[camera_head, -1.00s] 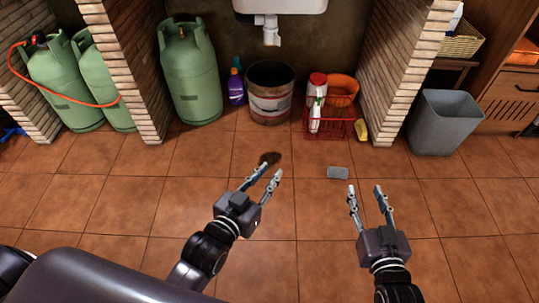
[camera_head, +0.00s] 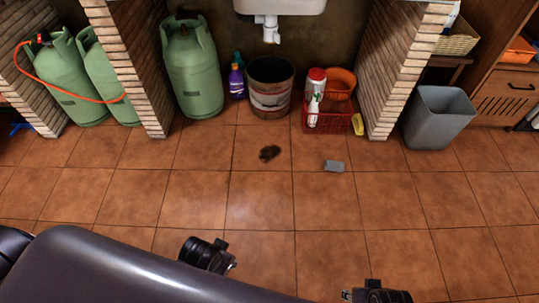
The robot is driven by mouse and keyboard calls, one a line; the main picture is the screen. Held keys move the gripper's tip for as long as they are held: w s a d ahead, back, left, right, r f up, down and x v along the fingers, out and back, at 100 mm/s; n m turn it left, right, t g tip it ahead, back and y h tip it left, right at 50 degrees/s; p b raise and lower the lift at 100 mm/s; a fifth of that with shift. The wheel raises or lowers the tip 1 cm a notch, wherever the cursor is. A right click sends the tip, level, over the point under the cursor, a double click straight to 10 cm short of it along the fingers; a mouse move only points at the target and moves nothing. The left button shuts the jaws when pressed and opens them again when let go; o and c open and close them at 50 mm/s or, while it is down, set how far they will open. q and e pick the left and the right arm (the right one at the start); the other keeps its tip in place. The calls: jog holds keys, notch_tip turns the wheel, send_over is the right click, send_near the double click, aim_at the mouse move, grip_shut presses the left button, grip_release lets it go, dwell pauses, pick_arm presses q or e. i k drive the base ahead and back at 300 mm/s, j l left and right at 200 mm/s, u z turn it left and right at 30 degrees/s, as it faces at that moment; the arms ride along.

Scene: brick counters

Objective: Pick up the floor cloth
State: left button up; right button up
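My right gripper (camera_head: 347,295) is at the bottom edge, mostly cut off. Both are well apart from the grey piece in the picture.
A red crate (camera_head: 322,123) with bottles, a yellow item (camera_head: 358,123) and a bucket (camera_head: 270,92) stand by the wall beneath the sink (camera_head: 285,6). A grey bin (camera_head: 438,116) is at right, green gas cylinders (camera_head: 193,75) at left. The middle tiles are clear.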

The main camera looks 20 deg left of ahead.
aim_at(330, 165)
jog(key=i+l+u, duration=0.25)
jog(key=i+l, duration=0.45)
jog(key=i, duration=0.05)
